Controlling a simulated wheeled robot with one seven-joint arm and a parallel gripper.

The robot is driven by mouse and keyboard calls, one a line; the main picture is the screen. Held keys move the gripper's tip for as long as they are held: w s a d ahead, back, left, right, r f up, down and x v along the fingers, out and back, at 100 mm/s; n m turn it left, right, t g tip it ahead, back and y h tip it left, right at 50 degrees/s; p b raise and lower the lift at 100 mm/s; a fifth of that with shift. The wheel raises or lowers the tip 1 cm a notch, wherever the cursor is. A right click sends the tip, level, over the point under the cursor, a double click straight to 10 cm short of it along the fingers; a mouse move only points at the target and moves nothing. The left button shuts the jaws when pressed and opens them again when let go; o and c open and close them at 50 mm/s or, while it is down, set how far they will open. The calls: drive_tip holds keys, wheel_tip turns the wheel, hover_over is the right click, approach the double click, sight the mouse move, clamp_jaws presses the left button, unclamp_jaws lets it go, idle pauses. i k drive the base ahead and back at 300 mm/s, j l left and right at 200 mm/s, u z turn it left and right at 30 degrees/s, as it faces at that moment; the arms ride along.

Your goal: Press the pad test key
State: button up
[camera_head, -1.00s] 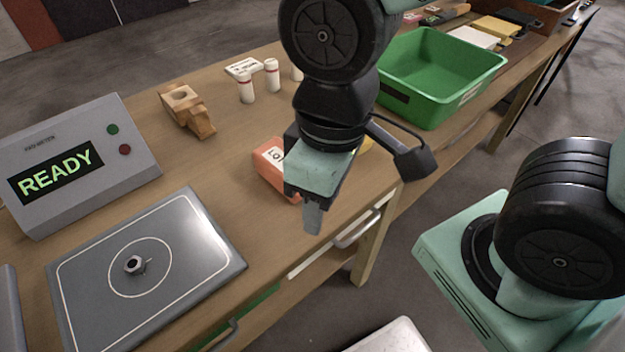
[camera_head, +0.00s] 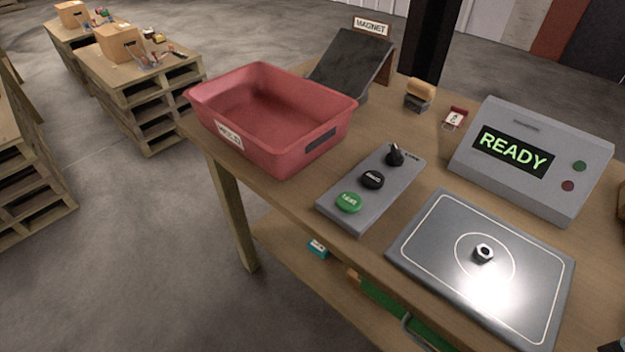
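A grey key panel (camera_head: 370,210) lies on the bench left of the test pad. On it are a green round key (camera_head: 348,202) with small lettering that looks like TEST, a black round key (camera_head: 372,180), and a black knob (camera_head: 394,155) at the far end. The flat grey pad (camera_head: 430,240) has white outlines, and a hex nut (camera_head: 483,252) sits in its circle. The grey meter (camera_head: 520,181) behind it shows READY in green. My gripper is not recognisable in the current view; only a small dark piece shows at the bottom right corner.
A red bin (camera_head: 270,150) stands left of the panel at the bench edge. Behind are a dark sloped plate (camera_head: 350,66) with a MAGNET sign (camera_head: 371,26), a wooden-topped block (camera_head: 419,93) and a small red-and-white item (camera_head: 454,118). Pallet tables stand far left.

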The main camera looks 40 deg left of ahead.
sight(349, 202)
drive_tip(key=u, duration=1.15)
